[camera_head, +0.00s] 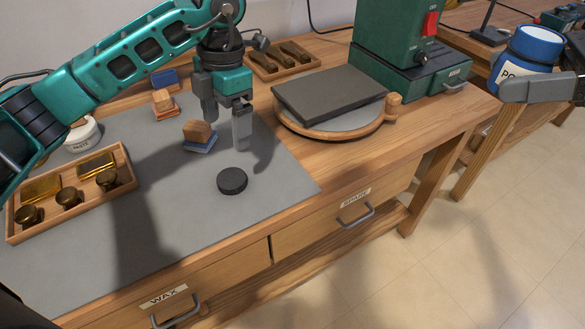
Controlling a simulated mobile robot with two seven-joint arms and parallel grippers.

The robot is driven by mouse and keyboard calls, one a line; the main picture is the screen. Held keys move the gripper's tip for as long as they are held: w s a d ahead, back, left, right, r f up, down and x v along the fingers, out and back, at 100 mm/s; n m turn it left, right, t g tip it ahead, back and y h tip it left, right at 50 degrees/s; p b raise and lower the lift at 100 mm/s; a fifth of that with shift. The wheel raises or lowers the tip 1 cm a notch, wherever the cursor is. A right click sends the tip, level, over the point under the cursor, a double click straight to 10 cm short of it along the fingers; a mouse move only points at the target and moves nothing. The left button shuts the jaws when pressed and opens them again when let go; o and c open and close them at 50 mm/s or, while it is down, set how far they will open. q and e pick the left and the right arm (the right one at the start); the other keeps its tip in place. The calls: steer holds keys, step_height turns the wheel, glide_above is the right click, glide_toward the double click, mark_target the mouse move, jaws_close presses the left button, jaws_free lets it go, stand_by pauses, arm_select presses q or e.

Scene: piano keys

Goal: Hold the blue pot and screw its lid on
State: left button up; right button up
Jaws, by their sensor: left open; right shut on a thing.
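The blue pot (524,72) is at the upper right, with a white label partly cut off by the gripper. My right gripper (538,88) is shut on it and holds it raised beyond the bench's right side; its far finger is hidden. A black round disc (232,181), which looks like the lid, lies flat on the grey mat. My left gripper (227,125) is open and empty, pointing down just behind and above the disc, apart from it.
Wood-topped blocks (199,132) stand close left of my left gripper. A wooden tray (128,185) with brass pieces lies at left. A round turntable (325,129) with a dark slab and a green machine (396,45) stand behind right. The mat (215,235) is clear in front.

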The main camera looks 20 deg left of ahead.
arm_select(q)
steer(key=shift+f, duration=0.15)
glide_above(231, 178)
steer(key=f, duration=0.4)
steer(key=w+f, duration=0.1)
steer(key=f, duration=0.1)
steer(key=shift+f, duration=0.3)
arm_select(e)
steer(key=shift+f, duration=0.25)
arm_select(q)
steer(key=f, duration=0.5)
steer(key=shift+s+b, duration=0.35)
steer(key=shift+s, duration=0.05)
arm_select(e)
steer(key=shift+f, duration=0.1)
arm_select(q)
steer(key=shift+c, duration=0.3)
steer(key=c, duration=1)
arm_select(e)
steer(key=shift+r+p, duration=0.4)
arm_select(q)
step_height(231, 178, up, 10)
steer(key=shift+f, duration=0.1)
steer(key=shift+c, duration=0.2)
